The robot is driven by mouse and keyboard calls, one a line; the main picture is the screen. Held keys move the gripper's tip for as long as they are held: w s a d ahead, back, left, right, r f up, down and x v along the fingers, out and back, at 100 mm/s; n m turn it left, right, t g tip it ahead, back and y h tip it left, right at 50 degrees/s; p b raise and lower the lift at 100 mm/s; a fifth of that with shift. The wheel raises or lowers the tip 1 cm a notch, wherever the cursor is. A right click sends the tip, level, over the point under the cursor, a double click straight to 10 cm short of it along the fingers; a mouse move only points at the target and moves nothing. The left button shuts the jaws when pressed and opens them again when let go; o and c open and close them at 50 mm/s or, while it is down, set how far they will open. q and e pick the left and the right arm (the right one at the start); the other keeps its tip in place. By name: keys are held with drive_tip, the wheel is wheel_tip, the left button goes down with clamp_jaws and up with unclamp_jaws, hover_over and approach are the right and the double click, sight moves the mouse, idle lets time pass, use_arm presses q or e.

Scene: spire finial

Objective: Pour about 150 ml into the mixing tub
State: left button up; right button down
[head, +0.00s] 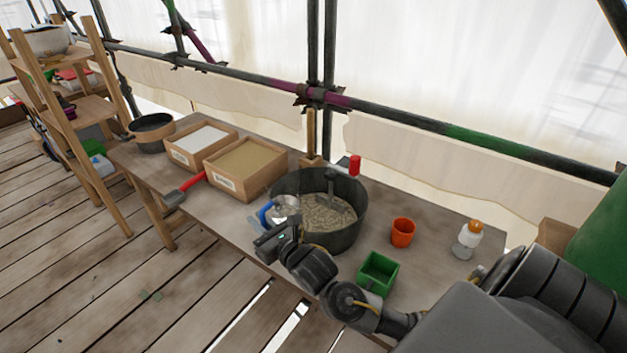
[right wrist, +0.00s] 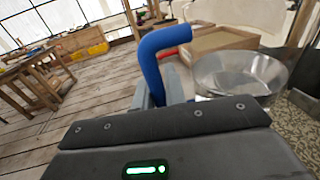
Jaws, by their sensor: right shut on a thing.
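The mixing tub (head: 356,226) is a wide dark-grey round tub on the workbench, with a pale grainy mix inside. My right gripper (head: 272,230) is shut on the blue handle of a clear jug (head: 287,207), at the left rim of the tub. The right wrist view shows the blue handle (right wrist: 158,62) and the round clear jug (right wrist: 238,74) close up, with the grainy mix at the right edge. The liquid level in the jug cannot be told, and no stream shows. My left gripper is not in view.
Two labelled wooden boxes, one white-filled (head: 198,145) and one sand-filled (head: 245,165), stand left of the tub. A red-handled trowel (head: 184,189) lies near them. An orange cup (head: 402,232), green box (head: 378,272) and white bottle (head: 467,240) stand to the right.

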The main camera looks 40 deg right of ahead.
sight(270, 187)
drive_tip(key=shift+s+r, duration=0.1)
drive_tip(key=shift+r, duration=0.1)
drive_tip(key=d+r+m, duration=0.1)
drive_tip(key=d+r+m+p, duration=0.1)
drive_tip(key=m, duration=0.1)
drive_tip(key=w+d+r+m+g+p, duration=0.1)
drive_tip(key=r+m, duration=0.1)
drive_tip(key=shift+d, duration=0.2)
drive_tip(key=shift+w+d+r+m+g+y+p, duration=0.15)
drive_tip(key=shift+d+m+p, duration=0.3)
drive_tip(key=shift+p, duration=0.1)
drive_tip(key=shift+w+d+r+m+g+y+p, duration=0.1)
drive_tip(key=shift+d+r+m+g+y+p, duration=0.05)
drive_tip(key=shift+d+m+p, duration=0.3)
drive_tip(key=shift+w+d+r+m+p, duration=0.1)
drive_tip(key=shift+d+m+p, duration=0.1)
drive_tip(key=shift+m+p, duration=0.45)
drive_tip(key=shift+d, duration=0.15)
drive_tip(key=shift+r+m+p, duration=0.2)
drive_tip(key=shift+m+p, duration=0.05)
drive_tip(key=shift+p, duration=0.25)
